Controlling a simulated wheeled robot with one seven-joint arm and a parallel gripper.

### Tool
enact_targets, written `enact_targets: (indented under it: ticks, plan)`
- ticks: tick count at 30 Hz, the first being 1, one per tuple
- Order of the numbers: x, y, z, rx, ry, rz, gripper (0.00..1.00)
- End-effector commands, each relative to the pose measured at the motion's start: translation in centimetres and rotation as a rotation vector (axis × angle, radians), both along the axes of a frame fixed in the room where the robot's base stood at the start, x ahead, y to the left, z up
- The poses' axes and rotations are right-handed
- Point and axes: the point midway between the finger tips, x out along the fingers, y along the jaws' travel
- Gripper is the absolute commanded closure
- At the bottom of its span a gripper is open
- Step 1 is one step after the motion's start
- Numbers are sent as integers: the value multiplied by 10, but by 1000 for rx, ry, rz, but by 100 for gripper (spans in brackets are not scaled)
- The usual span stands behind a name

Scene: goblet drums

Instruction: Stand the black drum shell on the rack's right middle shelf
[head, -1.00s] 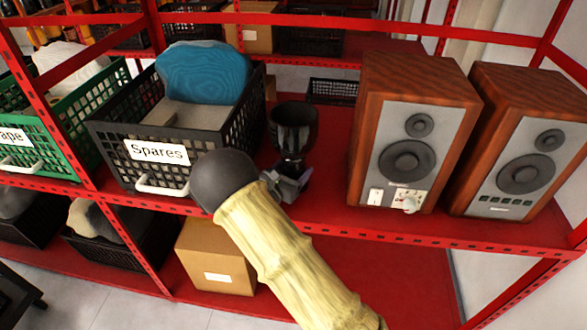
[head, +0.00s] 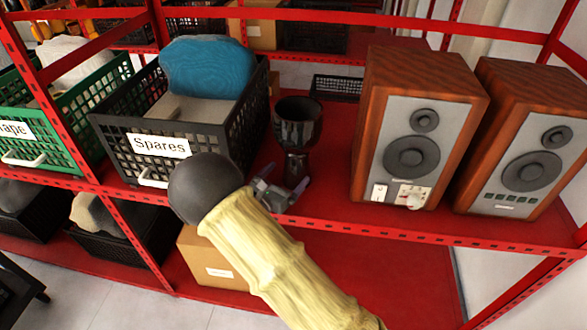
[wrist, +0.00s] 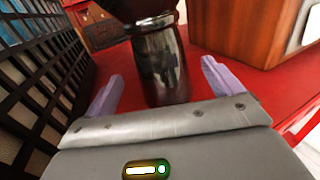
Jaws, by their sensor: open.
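The black drum shell (head: 298,124) stands upright on the rack's red middle shelf (head: 345,222), between the Spares crate and the left speaker. It is goblet-shaped, with a wide open bowl over a narrower foot. In the wrist view its glossy foot (wrist: 161,66) stands ahead of my gripper and its bowl runs out of the top of the picture. My gripper (head: 283,190) is open and low in front of the foot. In the wrist view the two pale purple fingers of my gripper (wrist: 158,85) are spread to either side of the foot, with gaps showing on both sides.
A black Spares crate (head: 158,172) with a blue lump (head: 207,68) stands close on the left. Two wooden speakers (head: 405,165) (head: 528,172) stand on the right. A cardboard box (head: 212,268) is on the shelf below. A red rail crosses above the shelf's back.

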Motion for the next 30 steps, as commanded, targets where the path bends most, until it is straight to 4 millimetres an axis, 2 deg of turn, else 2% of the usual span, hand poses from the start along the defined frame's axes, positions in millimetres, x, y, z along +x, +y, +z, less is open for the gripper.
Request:
enact_targets:
  ticks: [6, 10, 30]
  plan:
    - [-35, 24, -1, 1, 1, 2, 8]
    - [-47, 31, -1, 1, 1, 0, 8]
    - [-50, 32, 0, 0, 0, -2, 8]
